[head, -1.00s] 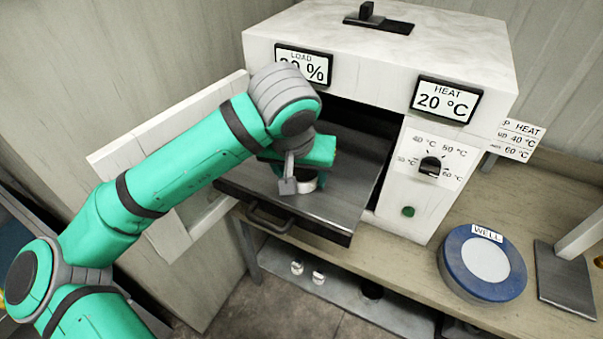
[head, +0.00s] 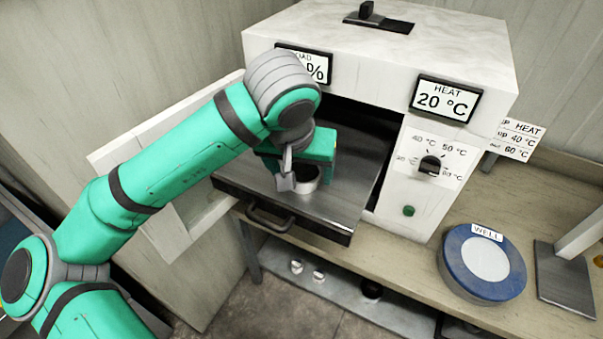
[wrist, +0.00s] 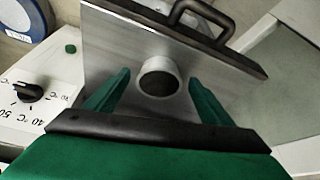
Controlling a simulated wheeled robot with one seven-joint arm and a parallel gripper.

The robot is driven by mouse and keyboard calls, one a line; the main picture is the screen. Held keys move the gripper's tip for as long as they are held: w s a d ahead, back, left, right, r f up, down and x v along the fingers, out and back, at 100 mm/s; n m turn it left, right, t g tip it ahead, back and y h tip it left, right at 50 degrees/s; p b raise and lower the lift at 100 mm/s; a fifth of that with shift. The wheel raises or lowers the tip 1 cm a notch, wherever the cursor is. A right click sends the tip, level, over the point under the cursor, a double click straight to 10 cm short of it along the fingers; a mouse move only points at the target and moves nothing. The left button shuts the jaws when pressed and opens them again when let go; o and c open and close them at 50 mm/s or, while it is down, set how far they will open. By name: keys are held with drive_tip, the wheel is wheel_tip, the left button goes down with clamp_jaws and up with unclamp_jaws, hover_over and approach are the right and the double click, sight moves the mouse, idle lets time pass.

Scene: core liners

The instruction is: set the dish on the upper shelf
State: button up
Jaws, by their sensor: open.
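The dish (head: 309,181) is a small round pale cup with a dark inside. It sits upright on a pulled-out metal shelf (head: 330,209) of the white oven, near the shelf's front. I cannot tell from these views whether this is the upper shelf. My gripper (head: 300,172) is open just above the dish. In the wrist view the dish (wrist: 146,66) shows between my two green fingers (wrist: 160,82), with gaps on both sides. The head view hides part of the dish behind a finger.
The oven (head: 290,40) has an open door (head: 185,205) at left and a dark opening behind the shelf. A handle (head: 270,217) sticks out at the shelf's front. A blue round "WELL" stand (head: 455,277) is on the bench at right. Small items lie on a low ledge (head: 335,290).

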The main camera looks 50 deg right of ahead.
drive_tip(key=v, duration=1)
drive_tip(key=shift+a, duration=0.1)
